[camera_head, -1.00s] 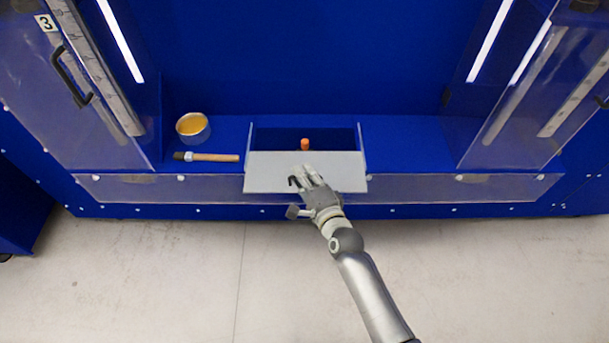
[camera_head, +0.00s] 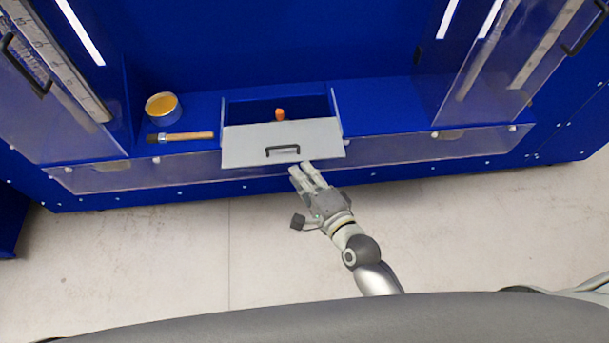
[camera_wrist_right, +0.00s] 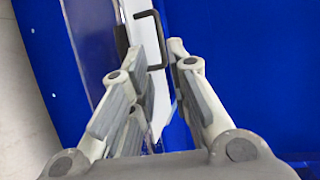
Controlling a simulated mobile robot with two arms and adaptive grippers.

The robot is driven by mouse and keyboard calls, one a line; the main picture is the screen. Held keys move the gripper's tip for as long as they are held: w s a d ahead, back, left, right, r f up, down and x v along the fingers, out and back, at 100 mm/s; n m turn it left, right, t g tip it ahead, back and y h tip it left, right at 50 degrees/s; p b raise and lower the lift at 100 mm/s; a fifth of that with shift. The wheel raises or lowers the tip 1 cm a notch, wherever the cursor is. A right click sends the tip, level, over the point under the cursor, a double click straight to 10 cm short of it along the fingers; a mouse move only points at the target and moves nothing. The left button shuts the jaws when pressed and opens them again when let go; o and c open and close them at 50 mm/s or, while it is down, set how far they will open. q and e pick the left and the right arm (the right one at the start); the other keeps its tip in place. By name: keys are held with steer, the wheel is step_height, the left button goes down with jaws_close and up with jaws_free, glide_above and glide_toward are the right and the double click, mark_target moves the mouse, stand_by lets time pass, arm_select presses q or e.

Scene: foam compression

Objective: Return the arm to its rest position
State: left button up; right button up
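My right gripper (camera_head: 307,172) is just in front of the grey drawer front, below and to the right of its black handle (camera_head: 283,150). In the right wrist view its fingers (camera_wrist_right: 158,50) are apart with nothing held between them. The handle (camera_wrist_right: 153,40) shows beyond the fingertips, clear of them. My right forearm comes up from the lower right. The left gripper is out of view.
The drawer (camera_head: 250,142) is pulled open, with a small orange object (camera_head: 279,114) inside. A tin with yellow content (camera_head: 162,108) and a wooden-handled brush (camera_head: 185,136) are on the blue shelf to the left. Clear panels flank the shelf; pale floor lies in front.

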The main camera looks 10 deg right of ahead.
steer(key=shift+s, duration=0.15)
stand_by(0.4)
steer(key=s+d+f+n+g+h, duration=0.1)
steer(key=s+d+f+n+g, duration=0.2)
steer(key=f, duration=0.7)
steer(key=s+d+f+n+g+h, duration=0.1)
steer(key=s+d+f+n+g, duration=0.1)
steer(key=s+f, duration=0.5)
steer(key=s+d+f+n+g+h, duration=0.1)
steer(key=d+f+n+g, duration=0.15)
steer(key=f, duration=0.95)
steer(key=s+d+f+n+g+h, duration=0.1)
steer(key=s+d+f+n+g, duration=0.1)
steer(key=s+f, duration=0.3)
steer(key=s+d+f+n+g+h, duration=0.1)
steer(key=s+d+f+n, duration=0.3)
steer(key=s, duration=0.8)
steer(key=s+d+f+n+g+h, duration=0.1)
steer(key=s+d+f+n+g, duration=0.2)
steer(key=s, duration=0.6)
step_height(320, 180, down, 4)
steer(key=shift+s+d+r, duration=0.2)
steer(key=shift+d, duration=1.05)
